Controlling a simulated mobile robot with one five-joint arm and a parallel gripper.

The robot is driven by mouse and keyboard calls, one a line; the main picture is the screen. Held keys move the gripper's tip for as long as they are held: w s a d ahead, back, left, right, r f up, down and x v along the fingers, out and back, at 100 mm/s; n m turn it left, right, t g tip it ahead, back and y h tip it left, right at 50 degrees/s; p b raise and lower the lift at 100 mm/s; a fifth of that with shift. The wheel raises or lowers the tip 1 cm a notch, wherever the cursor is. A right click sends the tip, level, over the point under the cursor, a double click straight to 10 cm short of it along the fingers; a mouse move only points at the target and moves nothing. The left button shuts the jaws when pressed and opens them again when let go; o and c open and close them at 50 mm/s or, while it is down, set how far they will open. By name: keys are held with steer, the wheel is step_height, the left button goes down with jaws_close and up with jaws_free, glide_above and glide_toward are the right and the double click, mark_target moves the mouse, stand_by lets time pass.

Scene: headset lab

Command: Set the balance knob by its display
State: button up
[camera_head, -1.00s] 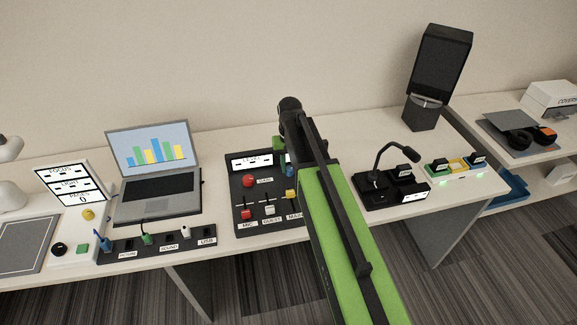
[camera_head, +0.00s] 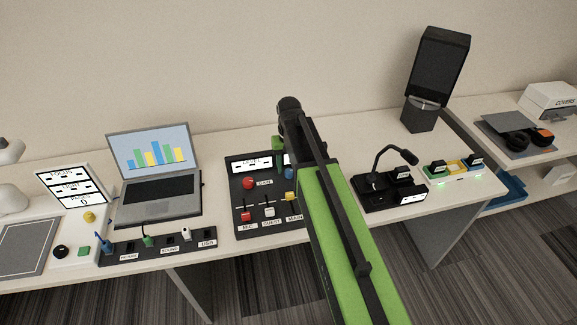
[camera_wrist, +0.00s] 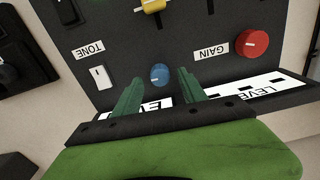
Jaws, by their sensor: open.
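The dark mixer panel (camera_head: 240,190) lies on the desk, partly behind my arm in the head view. A small blue knob (camera_wrist: 160,74), which I take for the balance knob, stands on it; it also shows at the arm's edge in the head view (camera_head: 288,173). My gripper (camera_wrist: 160,82) is open, with one green finger on each side of the knob; I cannot tell whether they touch it. A white display (camera_wrist: 155,106) behind the knob is mostly covered by my gripper, so its reading is hidden.
A red GAIN knob (camera_wrist: 252,43), a white TONE switch (camera_wrist: 101,76) and a yellow slider (camera_wrist: 150,5) are near the fingers. A LEVEL display (camera_wrist: 262,90) is beside the gripper. A laptop (camera_head: 155,165) stands left, a desk microphone (camera_head: 385,170) right.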

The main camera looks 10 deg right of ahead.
step_height(320, 180, up, 16)
steer(key=p, duration=1.5)
steer(key=b, duration=0.3)
glide_above(291, 186)
step_height(291, 186, down, 3)
steer(key=s+f+b, duration=0.1)
steer(key=s, duration=0.9)
steer(key=shift+a+n, duration=0.15)
steer(key=shift+n, duration=0.15)
